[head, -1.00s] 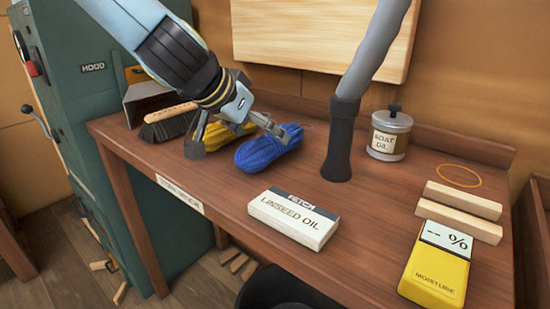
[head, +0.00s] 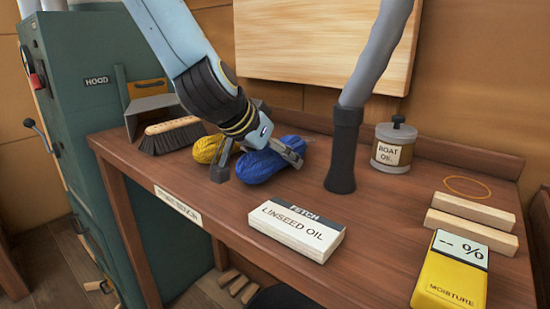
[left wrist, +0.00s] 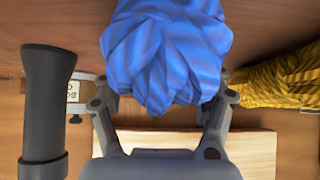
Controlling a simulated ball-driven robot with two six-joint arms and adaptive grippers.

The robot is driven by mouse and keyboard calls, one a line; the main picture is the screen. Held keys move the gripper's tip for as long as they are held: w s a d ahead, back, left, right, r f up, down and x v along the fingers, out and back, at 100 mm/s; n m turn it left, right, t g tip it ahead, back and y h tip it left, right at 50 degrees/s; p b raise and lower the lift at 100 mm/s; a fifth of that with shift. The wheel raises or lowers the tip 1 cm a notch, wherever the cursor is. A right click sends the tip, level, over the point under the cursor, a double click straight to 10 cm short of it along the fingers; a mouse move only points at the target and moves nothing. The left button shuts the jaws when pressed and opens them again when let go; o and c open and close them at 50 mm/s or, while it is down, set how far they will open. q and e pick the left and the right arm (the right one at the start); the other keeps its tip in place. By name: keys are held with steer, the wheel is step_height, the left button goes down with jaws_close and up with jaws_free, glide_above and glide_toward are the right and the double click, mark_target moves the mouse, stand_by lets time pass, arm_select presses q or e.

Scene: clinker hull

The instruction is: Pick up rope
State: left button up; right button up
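A blue rope bundle (head: 262,168) lies on the brown workbench, and a yellow rope bundle (head: 207,149) lies just left of and behind it. My left gripper (head: 256,164) is at the blue bundle, with its fingers spread apart, one toward each side. In the left wrist view the blue rope (left wrist: 165,55) fills the top middle between the fingers (left wrist: 163,95) and hides their tips, so contact cannot be told. The yellow rope (left wrist: 280,80) shows at the right there. My right gripper is not in view.
A linseed oil box (head: 297,228) stands in front on the workbench (head: 385,225). A black hose nozzle (head: 342,150) stands right of the ropes. A brush (head: 170,136) lies left. A boat oil tin (head: 394,146), wood strips (head: 470,225) and a moisture meter (head: 450,275) are farther right.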

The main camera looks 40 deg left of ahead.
arm_select(q)
steer(key=c, duration=1.1)
step_height(320, 180, up, 28)
steer(key=p, duration=1)
steer(key=shift+p, duration=0.3)
